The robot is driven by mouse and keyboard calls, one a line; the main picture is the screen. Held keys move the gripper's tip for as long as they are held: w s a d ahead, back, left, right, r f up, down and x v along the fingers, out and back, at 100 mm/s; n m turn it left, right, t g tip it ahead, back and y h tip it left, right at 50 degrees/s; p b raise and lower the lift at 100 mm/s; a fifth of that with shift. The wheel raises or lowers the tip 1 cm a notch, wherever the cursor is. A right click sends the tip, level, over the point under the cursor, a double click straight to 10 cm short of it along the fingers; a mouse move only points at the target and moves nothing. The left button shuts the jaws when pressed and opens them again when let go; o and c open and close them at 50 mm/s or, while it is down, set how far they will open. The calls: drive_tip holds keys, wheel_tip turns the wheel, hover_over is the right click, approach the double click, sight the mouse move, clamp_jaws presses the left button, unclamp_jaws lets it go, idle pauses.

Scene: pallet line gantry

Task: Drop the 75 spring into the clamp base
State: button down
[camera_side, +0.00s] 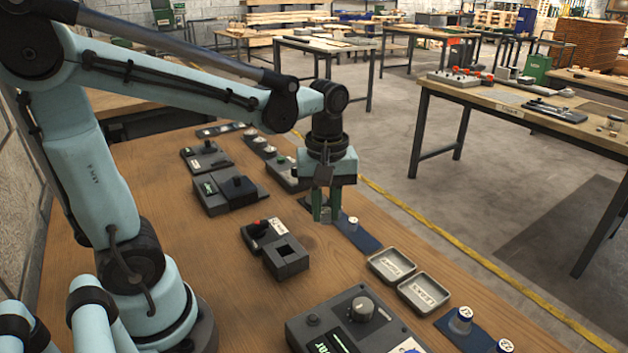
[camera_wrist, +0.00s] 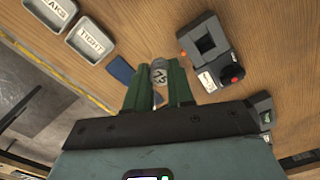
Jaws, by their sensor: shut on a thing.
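My gripper (camera_side: 326,214) hangs over the wooden table, pointing down, beyond and to the right of the clamp base. In the wrist view its green fingers (camera_wrist: 158,82) are shut on a small round-topped piece, the spring (camera_wrist: 159,72), with a dark number on its pale end that looks like 75 but is turned. The clamp base (camera_side: 287,257) is a dark block with a square opening in its top. It also shows in the wrist view (camera_wrist: 195,50), at the upper right, apart from the spring. I see nothing in its opening.
A red-knobbed unit (camera_side: 258,232) adjoins the clamp base. A blue mat (camera_side: 362,240) with a white-topped piece (camera_side: 353,222) lies near my gripper. Trays marked TIGHT (camera_side: 410,263) and LEAKS (camera_side: 443,288) lie to the right. A dark control box (camera_side: 310,328) stands in front.

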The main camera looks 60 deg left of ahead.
drive_tip(key=s+a+f+n, duration=0.1)
drive_tip(key=s+a+n, duration=0.1)
drive_tip(key=s+a, duration=0.35)
drive_tip(key=shift+s+d+f, duration=0.15)
drive_tip(key=shift+f, duration=1.4)
drive_tip(key=shift+s+d+f, duration=0.15)
drive_tip(key=shift+f, duration=1.4)
drive_tip(key=shift+f, duration=0.7)
drive_tip(key=c, duration=0.9)
unclamp_jaws()
drive_tip(key=shift+w, duration=0.1)
drive_tip(key=c, duration=0.3)
drive_tip(key=o, duration=0.4)
drive_tip(key=shift+r, duration=0.2)
drive_tip(key=shift+c, duration=0.2)
wheel_tip(320, 180, up, 7)
drive_tip(key=shift+f, duration=0.2)
